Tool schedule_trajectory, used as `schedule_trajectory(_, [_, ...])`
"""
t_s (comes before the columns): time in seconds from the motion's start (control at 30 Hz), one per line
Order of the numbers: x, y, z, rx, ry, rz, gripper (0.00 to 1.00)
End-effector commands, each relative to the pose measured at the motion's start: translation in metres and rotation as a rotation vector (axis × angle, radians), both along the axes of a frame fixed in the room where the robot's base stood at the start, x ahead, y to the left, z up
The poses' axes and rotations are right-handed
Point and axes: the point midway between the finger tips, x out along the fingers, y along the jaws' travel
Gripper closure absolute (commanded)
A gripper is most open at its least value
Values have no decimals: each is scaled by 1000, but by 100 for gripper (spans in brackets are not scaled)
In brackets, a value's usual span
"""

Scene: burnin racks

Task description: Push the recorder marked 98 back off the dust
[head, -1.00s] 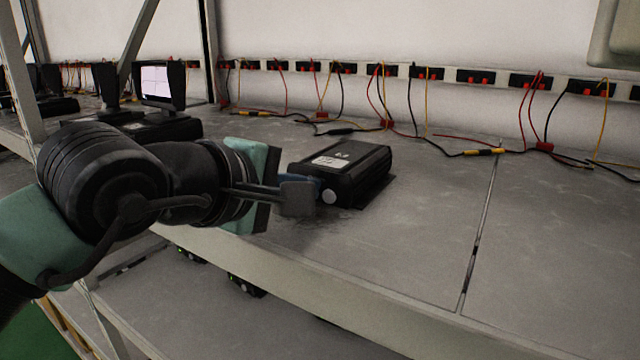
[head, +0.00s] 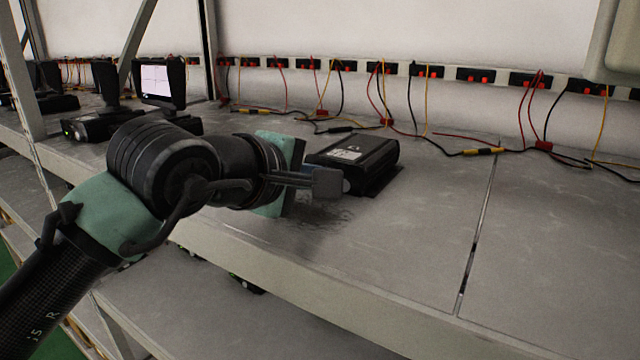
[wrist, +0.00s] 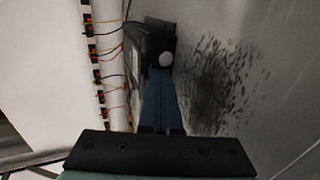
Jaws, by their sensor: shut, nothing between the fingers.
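The recorder (head: 366,153) is a black box with a pale label on top, on the grey shelf; the label's number is too small to read. It also shows in the wrist view (wrist: 150,45), with a round white knob on its near face. My gripper (head: 328,183) is shut and empty, its fingertips at the recorder's near face; in the wrist view the blue fingers (wrist: 160,100) reach up to that face just below the knob. A dark speckled dust patch (wrist: 215,85) lies beside the fingers; in the head view it shows on the shelf (head: 315,212) in front of the recorder.
Red, black and yellow leads (head: 480,151) run from a socket strip (head: 476,76) along the back wall onto the shelf behind the recorder. Another unit with a lit screen (head: 162,83) stands at left. The shelf right of the recorder (head: 440,215) is clear, with a seam across it.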

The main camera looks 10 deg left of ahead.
Motion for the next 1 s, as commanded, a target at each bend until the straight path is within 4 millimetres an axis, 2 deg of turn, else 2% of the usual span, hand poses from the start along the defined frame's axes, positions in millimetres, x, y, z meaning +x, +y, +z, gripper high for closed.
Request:
schedule_trajectory(0.57, [18,-6,0,0,-1,0,100])
schedule_trajectory(1.0, [-20,8,9,-2,-1,1,100])
